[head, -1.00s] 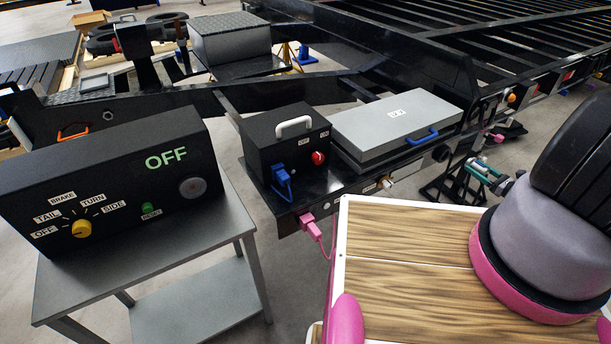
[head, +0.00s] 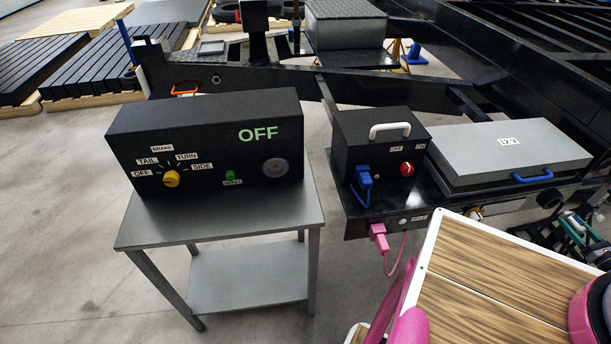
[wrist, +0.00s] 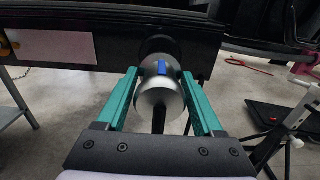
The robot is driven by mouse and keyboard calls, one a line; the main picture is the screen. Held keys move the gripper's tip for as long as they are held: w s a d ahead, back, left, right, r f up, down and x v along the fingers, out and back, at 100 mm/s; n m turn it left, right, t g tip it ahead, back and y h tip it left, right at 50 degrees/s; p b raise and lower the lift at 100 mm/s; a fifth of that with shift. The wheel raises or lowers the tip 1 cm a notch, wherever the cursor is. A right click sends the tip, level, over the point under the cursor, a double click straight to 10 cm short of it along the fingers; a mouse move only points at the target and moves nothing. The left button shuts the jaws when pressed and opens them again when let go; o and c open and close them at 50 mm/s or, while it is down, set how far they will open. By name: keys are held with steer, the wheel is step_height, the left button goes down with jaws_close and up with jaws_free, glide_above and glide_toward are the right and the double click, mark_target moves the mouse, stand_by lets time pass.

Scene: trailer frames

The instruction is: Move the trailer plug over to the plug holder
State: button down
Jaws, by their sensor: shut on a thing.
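The trailer plug appears to be a silver, rounded cylinder (wrist: 152,106) with a blue mark on top and a dark cable running back from it. In the wrist view my gripper (wrist: 158,78) has its teal fingers shut on it from both sides. The plug's front end faces a dark round fitting (wrist: 158,46) on a black beam. I cannot tell whether they touch, or whether that fitting is the plug holder. In the head view teal parts of my gripper (head: 578,224) show at the right edge.
A black test box (head: 215,145) reading OFF stands on a grey table (head: 225,215). A black box (head: 380,145) with a blue plug (head: 364,181) and a grey battery case (head: 510,150) sit on the trailer tongue. A pink plug (head: 379,236) is in its front face. Floor is clear at left.

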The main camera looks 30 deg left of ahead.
mark_target(583, 234)
steer(key=shift+x, duration=2.15)
steer(key=shift+w+a, duration=0.4)
steer(key=shift+w, duration=0.15)
jaws_free()
steer(key=v, duration=1)
steer(key=shift+s+d, duration=0.2)
steer(key=shift+s, duration=0.1)
